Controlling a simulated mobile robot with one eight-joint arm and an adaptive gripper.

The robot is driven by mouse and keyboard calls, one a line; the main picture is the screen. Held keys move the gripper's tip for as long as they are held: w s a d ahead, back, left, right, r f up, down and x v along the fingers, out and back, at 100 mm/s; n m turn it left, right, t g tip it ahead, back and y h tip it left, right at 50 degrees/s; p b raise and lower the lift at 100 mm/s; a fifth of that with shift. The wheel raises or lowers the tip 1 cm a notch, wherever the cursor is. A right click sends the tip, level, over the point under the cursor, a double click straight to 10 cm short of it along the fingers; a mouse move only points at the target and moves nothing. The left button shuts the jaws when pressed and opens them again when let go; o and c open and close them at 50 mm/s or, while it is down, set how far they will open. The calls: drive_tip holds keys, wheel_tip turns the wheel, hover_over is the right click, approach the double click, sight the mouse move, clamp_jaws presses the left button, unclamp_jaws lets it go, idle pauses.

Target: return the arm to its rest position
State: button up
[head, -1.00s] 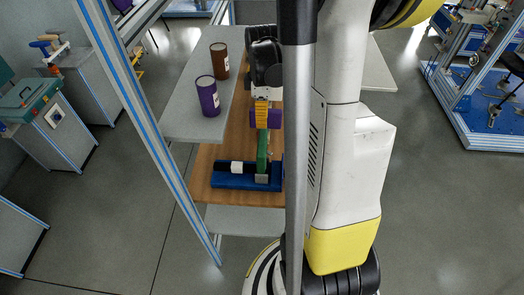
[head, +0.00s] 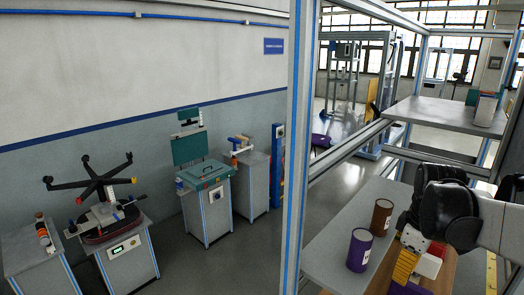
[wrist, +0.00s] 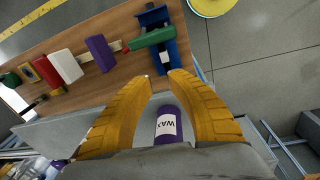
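My arm (head: 450,212) reaches in from the right edge of the head view, over the workbench. My gripper (wrist: 160,77) has two yellow fingers, spread apart with nothing held between the tips. In the head view a yellow finger (head: 405,266) points down, right of the purple can (head: 359,250). That can, labelled WAX, also shows between the fingers in the wrist view (wrist: 168,124), standing apart below them. A brown can (head: 381,217) stands behind it on the grey shelf (head: 335,233).
The wooden board (wrist: 120,85) holds a blue fixture (wrist: 155,18), a green piece (wrist: 151,38), a purple block (wrist: 100,53) and a red and white block (wrist: 64,66). A frame post (head: 296,150) stands left of the shelf. A raised grey shelf (head: 440,113) is at the back right.

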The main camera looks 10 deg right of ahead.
drive_tip(key=s+a+r+m+t, duration=0.1)
drive_tip(key=s+a+m+t, duration=0.2)
drive_tip(key=a, duration=0.7)
drive_tip(key=s+a+m+t, duration=0.3)
drive_tip(key=a, duration=0.7)
wheel_tip(320, 180, down, 25)
drive_tip(key=a+b, duration=0.1)
drive_tip(key=b, duration=2.4)
drive_tip(key=shift+f+m+y+b, duration=0.2)
drive_tip(key=shift+m+y+b, duration=0.1)
drive_tip(key=shift+m+b, duration=0.1)
drive_tip(key=o, duration=0.5)
drive_tip(key=shift+f, duration=0.2)
drive_tip(key=shift+o, duration=1.1)
drive_tip(key=shift+r, duration=0.1)
